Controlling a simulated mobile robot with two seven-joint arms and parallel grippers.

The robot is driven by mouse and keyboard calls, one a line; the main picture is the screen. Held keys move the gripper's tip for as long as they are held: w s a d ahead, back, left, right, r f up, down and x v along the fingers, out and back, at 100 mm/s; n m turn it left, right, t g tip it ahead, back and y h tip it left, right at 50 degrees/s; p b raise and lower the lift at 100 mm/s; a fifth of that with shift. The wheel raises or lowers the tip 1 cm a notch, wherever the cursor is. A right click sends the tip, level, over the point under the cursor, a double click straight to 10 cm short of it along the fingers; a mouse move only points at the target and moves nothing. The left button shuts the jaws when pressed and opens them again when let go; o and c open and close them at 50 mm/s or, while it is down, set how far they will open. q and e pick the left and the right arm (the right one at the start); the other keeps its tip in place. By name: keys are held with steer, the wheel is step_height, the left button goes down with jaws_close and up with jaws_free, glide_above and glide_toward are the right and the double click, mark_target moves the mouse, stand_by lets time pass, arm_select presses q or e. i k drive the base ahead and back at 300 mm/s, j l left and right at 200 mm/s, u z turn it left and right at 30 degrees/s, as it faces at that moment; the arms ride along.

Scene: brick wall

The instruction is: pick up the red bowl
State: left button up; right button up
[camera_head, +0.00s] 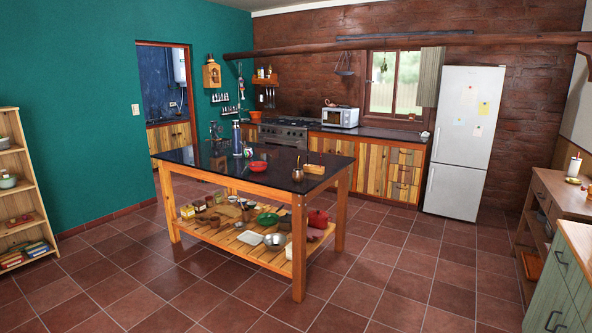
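The red bowl (258,166) sits upright on the dark top of the wooden kitchen island (217,170). It is near the middle of the top, to the right of a tall bottle or flask (237,139) and a small pale object. A red lidded pot (318,219) stands on the island's lower shelf and is a separate thing. Neither of my grippers shows in this view.
The lower shelf holds a green bowl (267,219), a metal bowl (275,241) and other items. A wooden block (314,169) is on the island's right end. A white fridge (465,142) stands behind right. Tiled floor is clear around the island.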

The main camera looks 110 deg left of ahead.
mark_target(258, 165)
steer(key=u, duration=4.1)
steer(key=i+j+u, duration=0.1)
steer(key=i+u, duration=0.2)
steer(key=i, duration=0.4)
steer(key=i+u, duration=0.15)
steer(key=i, duration=1.5)
steer(key=i+z, duration=0.1)
steer(key=i, duration=0.7)
steer(key=i+j+z, duration=0.15)
steer(key=i, duration=0.65)
